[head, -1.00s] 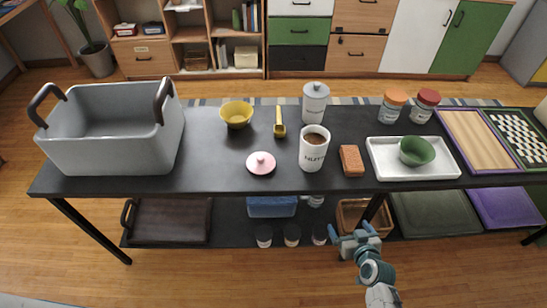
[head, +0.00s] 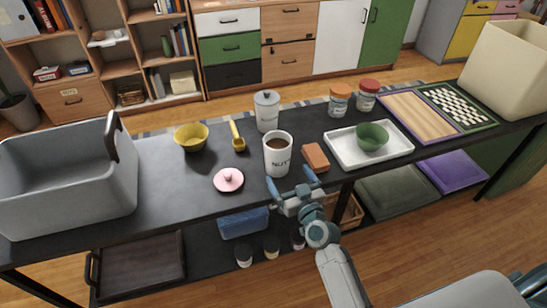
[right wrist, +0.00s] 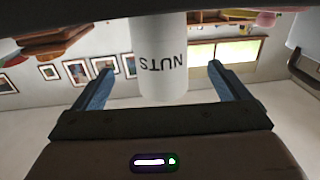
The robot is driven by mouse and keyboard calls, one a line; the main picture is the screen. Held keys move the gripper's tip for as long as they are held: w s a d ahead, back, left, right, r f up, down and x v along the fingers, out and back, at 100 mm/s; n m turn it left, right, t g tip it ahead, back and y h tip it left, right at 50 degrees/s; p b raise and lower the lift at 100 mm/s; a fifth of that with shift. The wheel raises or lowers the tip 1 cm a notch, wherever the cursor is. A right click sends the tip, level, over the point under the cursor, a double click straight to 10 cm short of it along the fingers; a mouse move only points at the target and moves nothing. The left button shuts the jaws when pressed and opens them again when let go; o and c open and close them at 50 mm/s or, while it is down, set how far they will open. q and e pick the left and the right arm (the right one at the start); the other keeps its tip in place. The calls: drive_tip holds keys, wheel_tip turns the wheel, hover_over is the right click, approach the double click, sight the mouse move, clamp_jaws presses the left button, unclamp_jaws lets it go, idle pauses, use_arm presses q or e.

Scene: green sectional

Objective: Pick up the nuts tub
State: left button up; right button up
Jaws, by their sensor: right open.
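The nuts tub (head: 278,157) is a white open cylinder with dark lettering and brown contents, upright near the front edge of the black table. In the right wrist view the nuts tub (right wrist: 163,65) shows upside down, beyond and between the fingers. My right gripper (head: 295,185) is open and empty, just in front of the tub at the table's front edge. In the right wrist view my right gripper (right wrist: 158,80) has its blue fingers spread wide on both sides of the tub. A pink lid with a knob (head: 229,180) lies left of the tub. My left gripper is not in view.
A brown block (head: 315,157) lies close right of the tub, by a white tray (head: 345,157) with a green bowl (head: 372,136). A grey basket (head: 70,180) is at the left.

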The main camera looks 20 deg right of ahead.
sight(283, 165)
drive_tip(key=w, duration=0.4)
drive_tip(key=shift+w+a+p, duration=0.2)
drive_tip(key=shift+w+p, duration=0.1)
drive_tip(key=shift+w, duration=0.25)
drive_tip(key=w, duration=0.3)
drive_tip(key=shift+w+a+f, duration=0.1)
drive_tip(key=shift+w+a, duration=0.2)
drive_tip(key=shift+w+f, duration=0.1)
drive_tip(key=shift+w, duration=0.3)
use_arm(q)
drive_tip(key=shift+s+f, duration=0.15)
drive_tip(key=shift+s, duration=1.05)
use_arm(e)
drive_tip(key=c, duration=1.3)
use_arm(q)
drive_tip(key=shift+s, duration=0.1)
use_arm(e)
drive_tip(key=shift+o, duration=0.2)
drive_tip(key=shift+r, duration=0.2)
